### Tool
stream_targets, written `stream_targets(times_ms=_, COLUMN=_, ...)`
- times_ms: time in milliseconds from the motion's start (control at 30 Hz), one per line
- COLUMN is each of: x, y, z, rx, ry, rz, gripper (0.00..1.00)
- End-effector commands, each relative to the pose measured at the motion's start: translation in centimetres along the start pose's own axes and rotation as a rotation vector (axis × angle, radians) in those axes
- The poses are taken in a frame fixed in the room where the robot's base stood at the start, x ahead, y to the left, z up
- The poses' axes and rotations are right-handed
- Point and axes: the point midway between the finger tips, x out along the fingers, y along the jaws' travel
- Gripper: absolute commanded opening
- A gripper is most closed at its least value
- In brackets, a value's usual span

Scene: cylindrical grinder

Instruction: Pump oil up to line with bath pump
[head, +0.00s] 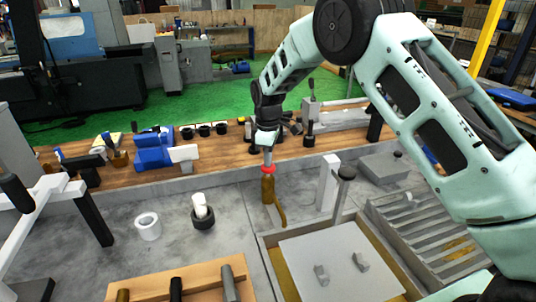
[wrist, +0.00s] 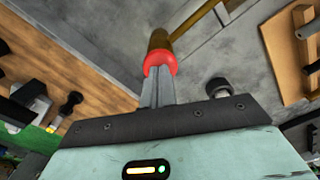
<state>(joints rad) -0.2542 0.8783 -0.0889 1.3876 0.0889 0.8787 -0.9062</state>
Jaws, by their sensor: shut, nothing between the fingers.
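A brass-coloured pump (head: 268,189) with a red cap (head: 268,170) and a bent spout (head: 280,212) stands upright by the back left corner of a tray with brownish oil (head: 281,275). My gripper (head: 268,164) is shut and empty, pointing down, with its fingertips at the red cap. In the wrist view, the closed fingertips (wrist: 158,75) meet the red cap (wrist: 160,62), and the brass body (wrist: 159,40) shows beyond it. I cannot tell whether they press on the cap. No level line can be made out.
A dark-knobbed rod (head: 344,175) and a pale post (head: 328,182) stand right of the pump. A pale plate (head: 335,258) with two small blocks covers much of the tray. A white ring (head: 147,227) and a dark cup with a white cylinder (head: 203,215) stand left.

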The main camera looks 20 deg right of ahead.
Motion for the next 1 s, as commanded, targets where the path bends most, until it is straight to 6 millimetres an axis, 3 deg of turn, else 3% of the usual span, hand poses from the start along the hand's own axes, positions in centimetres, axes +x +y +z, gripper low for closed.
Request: stream_targets(times_ms=1000, x=-5.4, y=0.0, z=0.0, rx=-0.001, ry=-0.002, rz=-0.002, gripper=0.00)
